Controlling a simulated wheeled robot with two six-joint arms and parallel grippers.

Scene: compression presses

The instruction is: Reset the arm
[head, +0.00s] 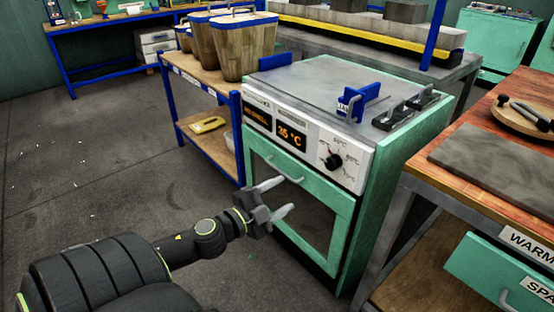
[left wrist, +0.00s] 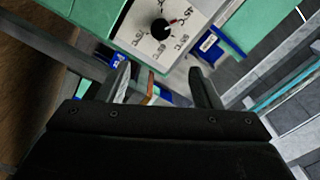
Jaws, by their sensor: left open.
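My left arm comes in from the left in the head view. My left gripper (head: 277,199) is open and empty, in front of the green oven-like machine (head: 371,220), near its handle and window. In the left wrist view the two fingers of this gripper (left wrist: 162,84) stand apart with nothing held between them. The machine's dial (left wrist: 160,30) shows above the fingers there. My right gripper does not show in either view.
A shelf cart (head: 205,82) with wooden buckets (head: 245,50) stands left of the machine. A wooden-topped bench (head: 500,200) is close on the right.

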